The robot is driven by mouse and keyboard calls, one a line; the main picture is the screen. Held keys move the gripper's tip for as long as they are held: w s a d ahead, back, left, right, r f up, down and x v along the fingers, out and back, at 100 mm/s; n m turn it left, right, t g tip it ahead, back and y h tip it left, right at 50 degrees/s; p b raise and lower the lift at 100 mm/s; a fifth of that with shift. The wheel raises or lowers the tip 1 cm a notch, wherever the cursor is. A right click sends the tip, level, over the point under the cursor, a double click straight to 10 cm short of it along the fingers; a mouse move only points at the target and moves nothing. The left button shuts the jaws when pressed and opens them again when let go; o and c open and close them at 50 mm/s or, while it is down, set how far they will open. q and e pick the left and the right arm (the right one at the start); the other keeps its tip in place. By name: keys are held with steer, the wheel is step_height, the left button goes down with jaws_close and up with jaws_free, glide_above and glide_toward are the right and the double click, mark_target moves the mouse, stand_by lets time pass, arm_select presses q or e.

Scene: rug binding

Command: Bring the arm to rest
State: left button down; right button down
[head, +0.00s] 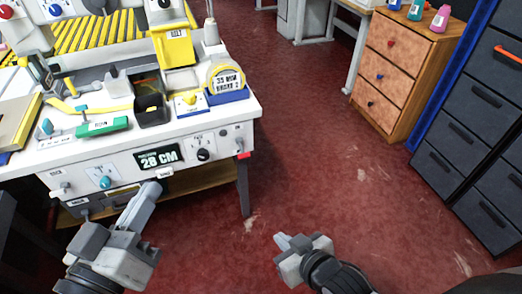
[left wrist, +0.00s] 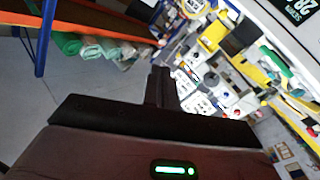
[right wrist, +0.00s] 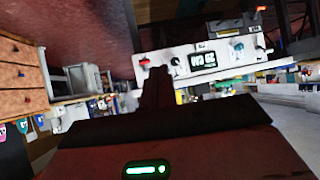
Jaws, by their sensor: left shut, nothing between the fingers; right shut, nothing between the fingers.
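My left gripper (head: 143,202) is in the head view at the lower left, in front of the white workbench's front panel. Its fingers are together and hold nothing. My right gripper (head: 284,240) is at the lower middle of the head view, over the red floor and to the right of the workbench. Its fingers are also together and empty. In the left wrist view the closed fingers (left wrist: 160,88) point toward the bench and its tools. In the right wrist view the closed fingers (right wrist: 155,88) show in front of the bench panel. Neither gripper visibly touches anything.
The white workbench (head: 240,112) carries a tape measure (head: 226,78), a black bin (head: 151,108) and a green tool (head: 101,127). Its front panel has knobs and a "28 CM" display (head: 158,156). A wooden drawer unit (head: 392,65) and dark cabinets (head: 460,140) stand at right. The red floor (head: 320,150) between is clear.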

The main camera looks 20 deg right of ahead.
arm_select(q)
steer(key=s+a+f+g+y, duration=0.1)
steer(key=a+f+y, duration=0.1)
steer(key=f, duration=0.6)
steer(key=s+a+f+g+y, duration=0.1)
steer(key=a+f+g+y, duration=0.1)
steer(key=f, duration=0.7)
steer(key=s+a+f+m+g+y, duration=0.1)
steer(key=a+f, duration=0.3)
steer(key=f, duration=0.5)
steer(key=shift+s+f+g+y, duration=0.2)
steer(key=shift+s+g+y, duration=0.2)
steer(key=shift+y, duration=0.4)
arm_select(e)
steer(key=shift+s+f, duration=0.3)
steer(key=shift+s, duration=0.35)
steer(key=shift+s+f, duration=0.3)
steer(key=shift+s, duration=0.3)
